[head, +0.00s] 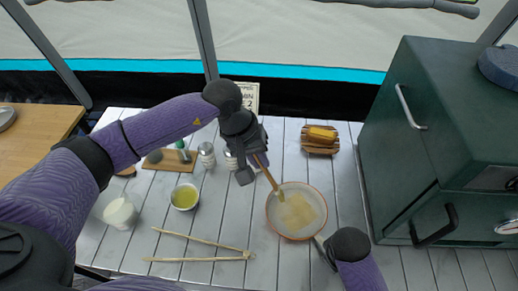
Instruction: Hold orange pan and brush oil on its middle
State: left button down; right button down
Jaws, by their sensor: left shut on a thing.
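The orange-rimmed pan (273,222) sits on the slatted table, its pale inside facing up. A yellowish wet-looking patch (298,212) covers its middle. My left gripper (251,163) is shut on the brush (265,174), which has a wooden handle and slants down to the right. The brush tip is over the pan's left-middle part; contact is hard to tell. The pan's handle (318,241) points down-right toward my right wrist. My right gripper (328,255) is at the handle, but its fingers are mostly hidden. A small bowl of yellow oil (184,197) stands left of the pan.
Wooden tongs (200,240) lie in front of the bowl. A glass with white contents (119,212) is at left. Shakers (207,155) and a board (160,162) stand behind. A wooden holder with a yellow block (320,140) is at back. A green oven (440,140) bounds the right.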

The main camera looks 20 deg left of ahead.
pick_arm(q)
jog(key=f, duration=0.2)
jog(key=shift+s+d+f, duration=0.25)
jog(key=shift+d+f, duration=0.05)
jog(key=shift+f, duration=0.1)
jog(key=shift+w+a+r, duration=0.15)
jog(key=shift+r, duration=1.85)
jog(key=shift+w+a+r, duration=0.1)
jog(key=shift+a+r, duration=0.05)
jog(key=shift+r, duration=1.8)
pick_arm(e)
jog(key=shift+c, duration=2.2)
grip_release()
